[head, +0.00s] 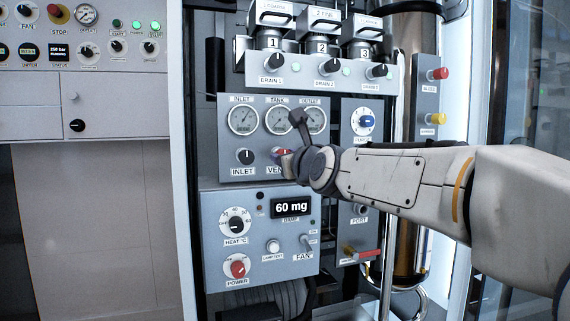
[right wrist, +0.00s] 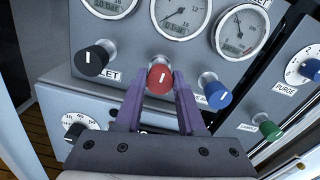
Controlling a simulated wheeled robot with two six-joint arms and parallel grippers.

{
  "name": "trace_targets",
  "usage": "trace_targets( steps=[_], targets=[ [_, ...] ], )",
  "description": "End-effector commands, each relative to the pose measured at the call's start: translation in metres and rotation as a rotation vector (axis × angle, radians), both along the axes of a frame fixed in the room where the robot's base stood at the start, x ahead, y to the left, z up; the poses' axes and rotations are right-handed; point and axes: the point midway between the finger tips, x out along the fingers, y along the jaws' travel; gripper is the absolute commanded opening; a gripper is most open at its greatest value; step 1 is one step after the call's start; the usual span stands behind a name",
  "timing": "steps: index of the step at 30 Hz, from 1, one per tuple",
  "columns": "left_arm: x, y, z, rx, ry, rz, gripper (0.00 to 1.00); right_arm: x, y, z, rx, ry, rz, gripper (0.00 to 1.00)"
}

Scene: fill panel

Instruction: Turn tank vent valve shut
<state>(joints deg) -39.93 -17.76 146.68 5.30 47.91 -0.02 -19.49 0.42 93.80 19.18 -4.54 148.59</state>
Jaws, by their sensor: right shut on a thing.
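The tank vent valve is a red knob (right wrist: 160,80) with a white pointer line, below the middle gauge (right wrist: 181,14) in the right wrist view. The line looks roughly upright there. My right gripper (right wrist: 158,88) has its two purple fingers on either side of the red knob, shut on it. In the head view my right arm comes in from the right, and its wrist and gripper cover most of the knob and part of the VENT label (head: 274,170). My left gripper is not in view.
A black INLET knob (right wrist: 92,60) is left of the red knob, and a blue knob (right wrist: 217,95) is close on its right. A green knob (right wrist: 267,128) is farther right. Below, a box with a 60 mg display (head: 291,208) stands close under the valve panel.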

Motion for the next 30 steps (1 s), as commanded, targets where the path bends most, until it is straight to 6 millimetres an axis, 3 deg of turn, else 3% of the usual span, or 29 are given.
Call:
trace_targets(
  steps=[16,17,18,30],
  targets=[
    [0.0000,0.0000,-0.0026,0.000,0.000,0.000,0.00,0.0002,0.0007,-0.0028,0.022,0.015,0.001,0.00],
    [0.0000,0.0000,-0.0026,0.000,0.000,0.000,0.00,0.0003,0.0008,-0.0028,0.023,0.014,0.002,0.50],
    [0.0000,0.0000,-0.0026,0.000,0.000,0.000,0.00,0.0002,0.0008,-0.0026,0.023,0.014,0.002,0.66],
    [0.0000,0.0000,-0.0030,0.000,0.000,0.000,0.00,-0.0042,-0.0009,-0.0005,0.022,0.009,0.001,0.67]
  ],
)
